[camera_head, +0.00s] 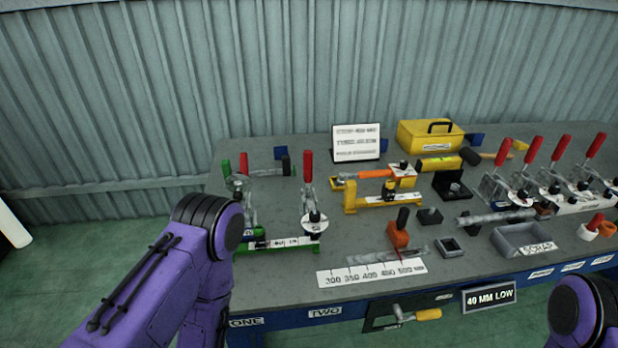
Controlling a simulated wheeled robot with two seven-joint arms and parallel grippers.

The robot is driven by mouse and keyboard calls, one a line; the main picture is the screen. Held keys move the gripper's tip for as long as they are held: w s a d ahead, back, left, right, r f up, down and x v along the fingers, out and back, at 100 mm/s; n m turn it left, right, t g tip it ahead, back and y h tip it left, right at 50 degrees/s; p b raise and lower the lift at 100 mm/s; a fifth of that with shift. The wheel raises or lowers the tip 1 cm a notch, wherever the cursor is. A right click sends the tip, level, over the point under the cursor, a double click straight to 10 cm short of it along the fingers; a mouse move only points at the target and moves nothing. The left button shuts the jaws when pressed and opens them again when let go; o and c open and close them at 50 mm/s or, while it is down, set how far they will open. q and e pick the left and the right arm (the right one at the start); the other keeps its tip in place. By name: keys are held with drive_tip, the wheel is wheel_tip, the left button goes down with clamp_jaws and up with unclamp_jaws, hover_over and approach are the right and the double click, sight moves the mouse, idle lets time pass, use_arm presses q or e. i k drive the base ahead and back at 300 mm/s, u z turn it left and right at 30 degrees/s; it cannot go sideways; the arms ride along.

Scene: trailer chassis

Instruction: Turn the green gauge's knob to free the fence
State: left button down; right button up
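The green gauge (277,248) lies at the left end of the bench, with a white scale strip on its green base. An upright red-handled clamp (308,168) stands at its right end. A small dark knob (314,217) sits over a white disc there. A grey upright part, perhaps the fence, stands at its left end, partly behind my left arm; I cannot tell its exact shape. My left arm bends in front of the bench's left corner, and its gripper is not visible. Only a piece of my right arm shows at lower right; its gripper is out of view.
A printed ruler strip (371,272) lies at the front. A small sign stands behind.

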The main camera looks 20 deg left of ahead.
sight(258, 230)
drive_tip(key=u, duration=0.4)
drive_tip(key=k, duration=0.4)
drive_tip(key=u, duration=0.45)
drive_tip(key=i, duration=0.5)
